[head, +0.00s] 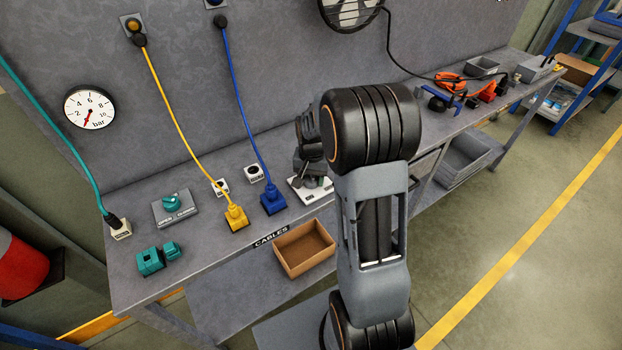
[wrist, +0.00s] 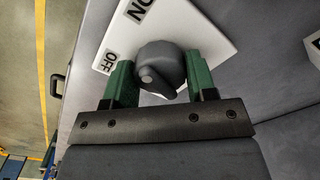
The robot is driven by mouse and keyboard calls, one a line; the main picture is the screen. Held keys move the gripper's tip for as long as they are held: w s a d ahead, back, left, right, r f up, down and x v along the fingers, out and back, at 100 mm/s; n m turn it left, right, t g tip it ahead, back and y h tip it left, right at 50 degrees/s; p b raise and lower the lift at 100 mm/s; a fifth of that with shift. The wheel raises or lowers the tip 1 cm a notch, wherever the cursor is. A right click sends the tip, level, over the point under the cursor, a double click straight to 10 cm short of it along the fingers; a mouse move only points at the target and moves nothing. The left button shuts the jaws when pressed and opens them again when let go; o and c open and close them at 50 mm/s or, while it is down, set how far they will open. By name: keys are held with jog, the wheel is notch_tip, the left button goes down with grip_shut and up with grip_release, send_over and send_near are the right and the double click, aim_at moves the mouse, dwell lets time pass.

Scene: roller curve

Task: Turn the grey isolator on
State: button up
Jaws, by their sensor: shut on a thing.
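The grey isolator is a white plate (wrist: 205,40) with a dark grey rotary knob (wrist: 158,68). The plate carries an OFF label (wrist: 110,60) and an ON label (wrist: 139,11) in the wrist view. My gripper (wrist: 155,78) has its two green fingers on either side of the knob and is shut on it.
A blue plug (head: 273,201) and a yellow plug (head: 236,218) with cables stand left of the isolator. A cardboard box (head: 303,248) is at the bench front. A teal valve knob (head: 173,202) and teal blocks (head: 151,261) lie farther left. Tools lie at the bench's right end.

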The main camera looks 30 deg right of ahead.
jog(key=m, duration=0.5)
jog(key=shift+b, duration=0.35)
jog(key=shift+m, duration=0.4)
jog(key=o, duration=0.9)
jog(key=shift+r, duration=0.1)
notch_tip(320, 180, up, 14)
jog(key=shift+f, duration=0.15)
dwell(0.5)
jog(key=s+a+n+t, duration=0.1)
jog(key=s+a+n, duration=0.2)
jog(key=s+n, duration=0.1)
jog(key=s+a+f+n+t, duration=0.1)
jog(key=s+a+n, duration=0.2)
jog(key=s, duration=0.3)
jog(key=s+a+f+n+t, duration=0.1)
jog(key=s+a+n, duration=0.2)
jog(key=s+n, duration=0.3)
jog(key=shift+a+t, duration=0.2)
jog(key=shift+t, duration=0.2)
